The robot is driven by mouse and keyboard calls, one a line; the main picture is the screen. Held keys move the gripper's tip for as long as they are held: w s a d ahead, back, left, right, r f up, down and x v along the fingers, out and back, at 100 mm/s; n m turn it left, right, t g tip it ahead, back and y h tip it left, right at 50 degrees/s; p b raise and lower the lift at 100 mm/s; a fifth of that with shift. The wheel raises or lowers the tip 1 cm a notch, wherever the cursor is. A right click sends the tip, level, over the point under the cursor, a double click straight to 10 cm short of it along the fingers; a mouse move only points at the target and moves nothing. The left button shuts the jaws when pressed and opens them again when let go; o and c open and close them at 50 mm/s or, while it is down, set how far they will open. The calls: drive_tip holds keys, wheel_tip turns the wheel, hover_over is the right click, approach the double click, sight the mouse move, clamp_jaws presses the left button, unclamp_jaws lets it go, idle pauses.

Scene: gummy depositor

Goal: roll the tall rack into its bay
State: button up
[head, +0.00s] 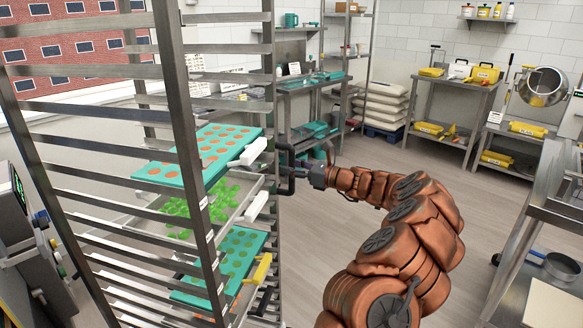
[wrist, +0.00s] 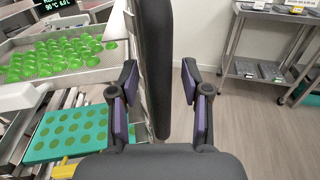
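The tall rack (head: 185,125) is a metal frame with many slide rails. It stands upright at the left of the head view. It holds a teal mold with orange gummies (head: 190,172), a metal tray of green gummies (head: 235,215) and a teal mold with green gummies (head: 190,283). A dark upright handle (head: 291,180) is on its right side. In the wrist view this handle (wrist: 156,50) runs between the fingers of my gripper (wrist: 160,88). The fingers are open, one on each side, with a gap at the right. I cannot tell which spot is the bay.
A machine with a display (head: 22,195) stands close at the rack's left. Stacked sacks (head: 380,100) and a steel table with yellow items (head: 452,105) are at the back. A steel counter (head: 562,190) is at the right. The middle floor (head: 475,215) is clear.

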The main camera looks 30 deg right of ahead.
clamp_jaws()
idle(0.6)
